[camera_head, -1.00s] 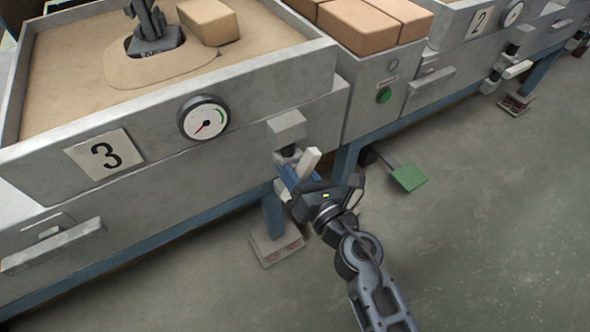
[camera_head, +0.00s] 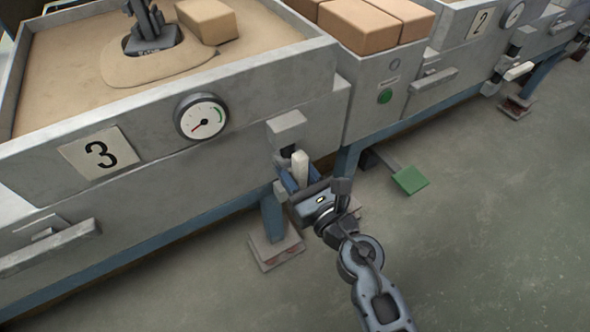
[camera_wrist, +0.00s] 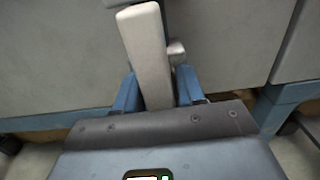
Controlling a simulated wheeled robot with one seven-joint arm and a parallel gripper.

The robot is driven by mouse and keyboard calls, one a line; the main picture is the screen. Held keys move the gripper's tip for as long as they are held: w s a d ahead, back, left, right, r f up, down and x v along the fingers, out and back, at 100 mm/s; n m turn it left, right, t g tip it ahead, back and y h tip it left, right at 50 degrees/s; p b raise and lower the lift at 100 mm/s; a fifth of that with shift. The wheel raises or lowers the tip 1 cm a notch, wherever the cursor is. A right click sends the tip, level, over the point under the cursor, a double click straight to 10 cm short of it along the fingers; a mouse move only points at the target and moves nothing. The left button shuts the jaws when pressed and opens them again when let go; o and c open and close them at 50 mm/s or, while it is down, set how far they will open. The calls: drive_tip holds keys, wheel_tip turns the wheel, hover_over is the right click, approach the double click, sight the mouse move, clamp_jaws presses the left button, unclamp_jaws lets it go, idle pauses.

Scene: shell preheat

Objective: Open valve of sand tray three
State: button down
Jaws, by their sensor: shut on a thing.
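Sand tray three (camera_head: 40,182) is a grey metal box of sand with a "3" plate (camera_head: 99,153) and a round gauge (camera_head: 202,117) on its front. The gauge's red needle points to the lower left, away from the green arc. The valve's pale lever handle (camera_head: 300,167) sticks up below a grey block at the tray's right corner. My gripper (camera_head: 292,183) is shut on this handle. In the wrist view, the handle (camera_wrist: 148,55) stands tilted slightly left between the two blue fingers (camera_wrist: 155,92). The valve body is mostly hidden.
A green pedal (camera_head: 410,180) stands out low at the right of the tray. A cabinet with a green button (camera_head: 384,96) carries brown blocks (camera_head: 360,26). Tray two's plate (camera_head: 480,22) is farther right. The floor at right is clear.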

sight(303, 183)
drive_tip(key=shift+f, duration=0.1)
drive_tip(key=c, duration=0.9)
unclamp_jaws()
drive_tip(key=shift+v, duration=3.9)
drive_tip(key=shift+s+d, duration=0.1)
